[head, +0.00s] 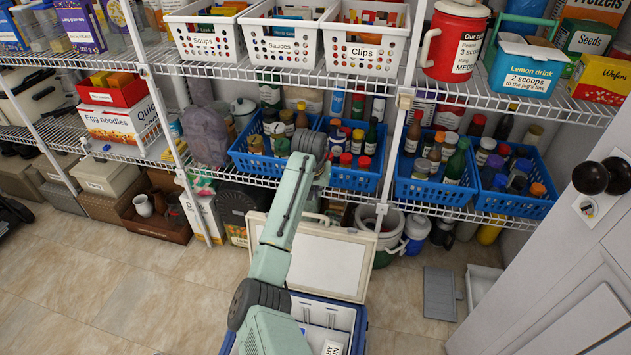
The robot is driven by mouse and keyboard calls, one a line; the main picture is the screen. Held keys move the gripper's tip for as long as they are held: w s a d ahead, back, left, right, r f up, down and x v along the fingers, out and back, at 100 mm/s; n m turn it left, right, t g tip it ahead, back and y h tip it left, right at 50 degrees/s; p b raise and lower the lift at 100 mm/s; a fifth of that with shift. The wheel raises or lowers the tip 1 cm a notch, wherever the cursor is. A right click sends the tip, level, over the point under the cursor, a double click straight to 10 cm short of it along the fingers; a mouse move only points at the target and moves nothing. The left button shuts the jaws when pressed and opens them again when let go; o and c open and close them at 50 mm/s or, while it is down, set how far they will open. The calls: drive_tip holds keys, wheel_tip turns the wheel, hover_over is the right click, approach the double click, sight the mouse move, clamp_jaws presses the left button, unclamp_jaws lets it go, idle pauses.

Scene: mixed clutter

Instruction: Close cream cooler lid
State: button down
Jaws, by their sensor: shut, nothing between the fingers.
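The cream cooler lid (335,262) stands raised, tilted back and open behind the cooler, with its inner face toward me. The cooler (359,325) is on the floor at the bottom centre, with a blue body and a pale inside. A white item with dark print (332,347) shows in its opening. My pale green arm crosses in front of the cooler and the left part of the lid, and reaches up toward the shelves. My gripper cannot be made out. Contact between it and the lid cannot be told.
Wire shelves behind hold blue baskets (437,190) of jars and white baskets (368,50). Tiled floor (110,290) is clear at left.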

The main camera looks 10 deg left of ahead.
drive_tip(key=shift+s+f+p, duration=0.4)
drive_tip(key=shift+s+f, duration=0.05)
drive_tip(key=shift+s, duration=0.4)
drive_tip(key=shift+s+f+p, duration=0.4)
drive_tip(key=shift+s, duration=0.45)
